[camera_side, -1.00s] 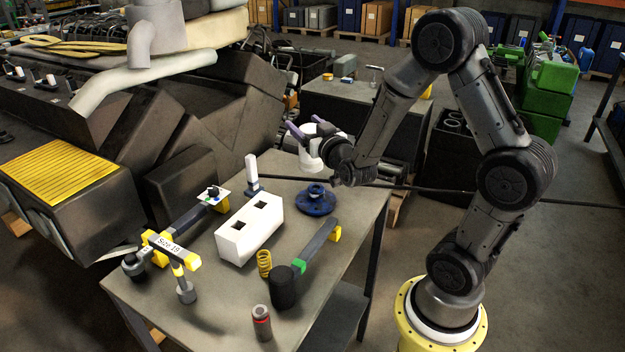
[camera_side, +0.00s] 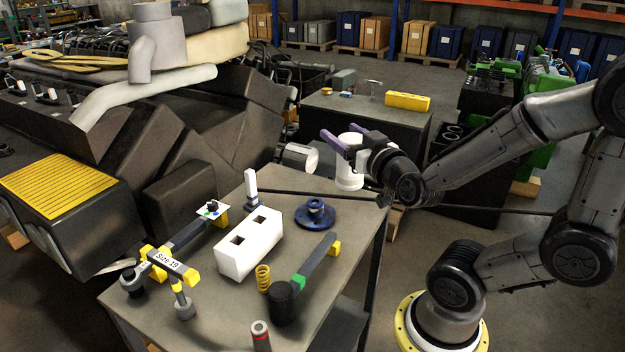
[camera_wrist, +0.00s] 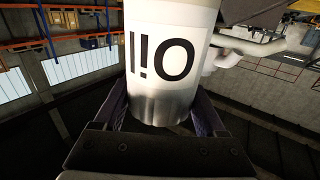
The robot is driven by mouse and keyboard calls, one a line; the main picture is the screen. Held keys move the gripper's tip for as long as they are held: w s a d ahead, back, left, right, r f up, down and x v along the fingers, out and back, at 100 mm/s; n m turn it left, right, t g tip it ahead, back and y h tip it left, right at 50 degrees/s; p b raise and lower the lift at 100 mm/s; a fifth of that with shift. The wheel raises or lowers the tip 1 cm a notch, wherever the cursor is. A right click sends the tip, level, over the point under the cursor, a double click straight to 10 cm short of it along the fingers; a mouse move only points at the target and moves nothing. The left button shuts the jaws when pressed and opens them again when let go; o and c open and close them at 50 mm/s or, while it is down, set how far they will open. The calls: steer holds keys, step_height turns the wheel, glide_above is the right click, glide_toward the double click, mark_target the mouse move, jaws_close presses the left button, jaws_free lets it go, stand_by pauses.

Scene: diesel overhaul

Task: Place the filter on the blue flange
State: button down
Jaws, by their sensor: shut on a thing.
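The filter (camera_side: 349,176) is a white cylinder held upright in my gripper (camera_side: 342,145). In the wrist view the filter (camera_wrist: 168,50) fills the middle, with "OIL" lettering upside down and a metallic grey end between the fingers. My gripper's purple fingers (camera_wrist: 165,112) are shut around it. The blue flange (camera_side: 315,213) lies on the table top near its back right edge, with a raised centre and nothing on it. The filter is to the right of the flange in the side view, near the table's right edge; its exact height above the table I cannot tell.
A white block with two square holes (camera_side: 249,244) stands left of the flange. A yellow spring (camera_side: 263,278), a black-headed mallet (camera_side: 284,301) and a "Size 19" tool (camera_side: 168,262) are on the grey table (camera_side: 215,300). A long dark rod (camera_side: 325,195) passes behind the flange.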

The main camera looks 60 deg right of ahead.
steer(key=w+d+f, duration=0.6)
steer(key=w+f, duration=0.5)
steer(key=f, duration=0.1)
steer(key=shift+w+f, duration=0.15)
steer(key=shift+f, duration=0.15)
jaws_free()
steer(key=shift+f, duration=0.1)
